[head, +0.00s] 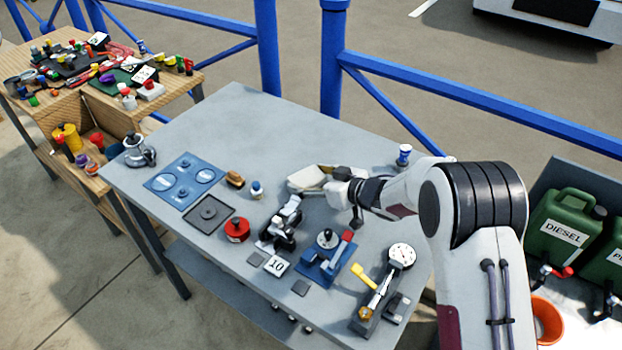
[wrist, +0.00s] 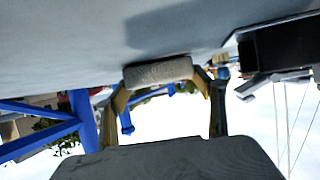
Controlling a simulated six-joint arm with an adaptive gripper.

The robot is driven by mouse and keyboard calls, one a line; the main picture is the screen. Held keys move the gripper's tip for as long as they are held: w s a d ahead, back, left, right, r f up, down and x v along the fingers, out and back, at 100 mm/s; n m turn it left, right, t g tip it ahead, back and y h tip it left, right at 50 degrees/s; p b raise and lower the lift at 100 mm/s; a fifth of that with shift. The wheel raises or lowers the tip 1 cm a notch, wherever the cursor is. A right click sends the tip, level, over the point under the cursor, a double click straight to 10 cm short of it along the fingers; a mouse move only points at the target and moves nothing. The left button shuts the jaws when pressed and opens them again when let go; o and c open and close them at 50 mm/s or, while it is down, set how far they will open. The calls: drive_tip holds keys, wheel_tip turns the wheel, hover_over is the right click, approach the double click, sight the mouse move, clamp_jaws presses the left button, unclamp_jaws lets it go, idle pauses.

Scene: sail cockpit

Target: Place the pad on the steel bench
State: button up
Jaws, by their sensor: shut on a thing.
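The pad (wrist: 158,71) is a small grey, rounded block in the wrist view. My gripper (wrist: 160,76) is shut on it, with one amber finger at each end. The grey steel bench (head: 245,112) fills the middle of the head view, and its surface (wrist: 60,45) also spans the top of the wrist view, which appears upside down. A shadow lies on the bench near the pad. I cannot tell whether pad and bench touch. In the head view my gripper (head: 308,179) is over the bench's right half; its fingers and the pad are not clear there.
Near the gripper stand a black-and-silver device (head: 283,225), a blue-based lever tool (head: 325,258), a gauge (head: 401,256) and a small blue-and-white can (head: 404,154). A red tin (head: 237,229) and dark tray (head: 209,213) lie left. The bench's back-left area is clear. Blue railings (head: 470,103) run behind.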

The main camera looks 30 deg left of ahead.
drive_tip(key=shift+f, duration=0.1)
drive_tip(key=o, duration=0.8)
drive_tip(key=shift+v, duration=6.05)
